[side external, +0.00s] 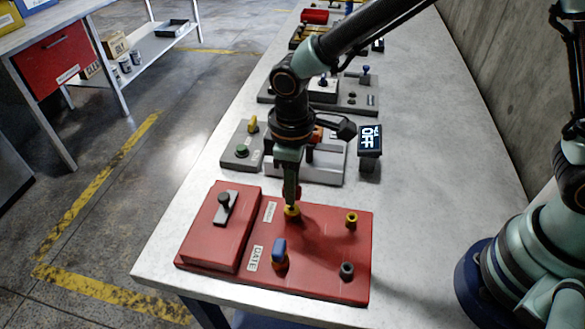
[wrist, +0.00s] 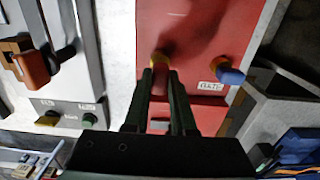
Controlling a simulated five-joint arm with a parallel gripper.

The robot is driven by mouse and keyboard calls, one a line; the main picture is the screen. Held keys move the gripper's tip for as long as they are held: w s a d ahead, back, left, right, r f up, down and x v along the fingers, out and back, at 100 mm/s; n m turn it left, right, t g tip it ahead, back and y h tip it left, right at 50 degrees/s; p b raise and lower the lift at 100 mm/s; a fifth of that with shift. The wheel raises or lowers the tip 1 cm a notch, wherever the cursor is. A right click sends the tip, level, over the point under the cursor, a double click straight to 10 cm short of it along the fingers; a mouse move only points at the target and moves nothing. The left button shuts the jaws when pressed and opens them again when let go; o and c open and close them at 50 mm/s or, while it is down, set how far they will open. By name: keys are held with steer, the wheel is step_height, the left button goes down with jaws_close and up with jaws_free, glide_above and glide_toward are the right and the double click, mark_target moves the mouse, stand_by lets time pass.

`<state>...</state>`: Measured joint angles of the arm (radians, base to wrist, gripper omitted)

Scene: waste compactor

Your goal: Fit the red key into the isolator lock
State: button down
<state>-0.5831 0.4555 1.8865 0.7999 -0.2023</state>
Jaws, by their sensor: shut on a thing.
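A red panel (side external: 318,245) lies at the near end of the bench. A yellow collar (side external: 292,212) stands on it beside a white label (side external: 270,212) and appears to be the isolator lock. My gripper (side external: 291,203) points down right over this collar and is shut on the red key (side external: 298,193). Only a little red shows at the fingers, which hide most of the key. In the wrist view the collar (wrist: 160,57) shows just beyond my gripper's fingertips (wrist: 162,72). I cannot tell whether the key's tip is inside the collar.
A blue key (side external: 279,250) stands near the GATE label (side external: 254,258). A second yellow collar (side external: 351,219) and a dark collar (side external: 347,270) are on the right. A raised red box (side external: 213,240) with a black lever (side external: 225,206) is on the left. Grey panels stand behind.

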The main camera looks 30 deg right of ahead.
steer(key=shift+f, duration=1.45)
stand_by(1.3)
steer(key=c, duration=0.7)
jaws_free()
steer(key=shift+c, duration=0.2)
steer(key=shift+r, duration=0.1)
steer(key=shift+r, duration=3.45)
